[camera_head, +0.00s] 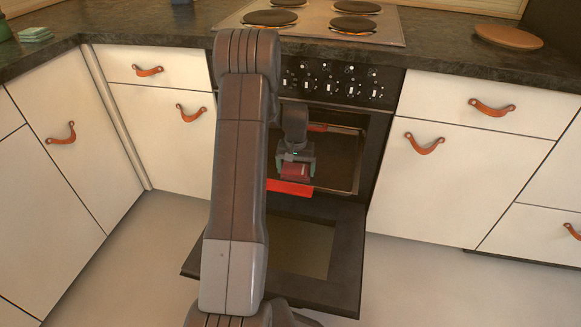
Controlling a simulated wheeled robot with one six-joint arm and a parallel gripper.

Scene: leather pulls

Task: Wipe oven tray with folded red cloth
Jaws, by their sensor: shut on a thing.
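My gripper (295,160) reaches down into the open oven's front and is shut on the folded red cloth (295,171), a dark red pad below the fingers. The oven tray (343,172) shows inside the oven as a dark flat shape with a lighter rim. A bright red strip (290,188) lies just below the cloth, near the oven's front edge. I cannot tell whether the cloth touches the tray. My arm hides the oven's left part.
The oven door (345,255) hangs open and low in front. White cabinets with leather pulls stand on both sides. A hob (310,20) is above the oven. A round wooden board (508,37) lies on the right counter. Grey floor is free on both sides.

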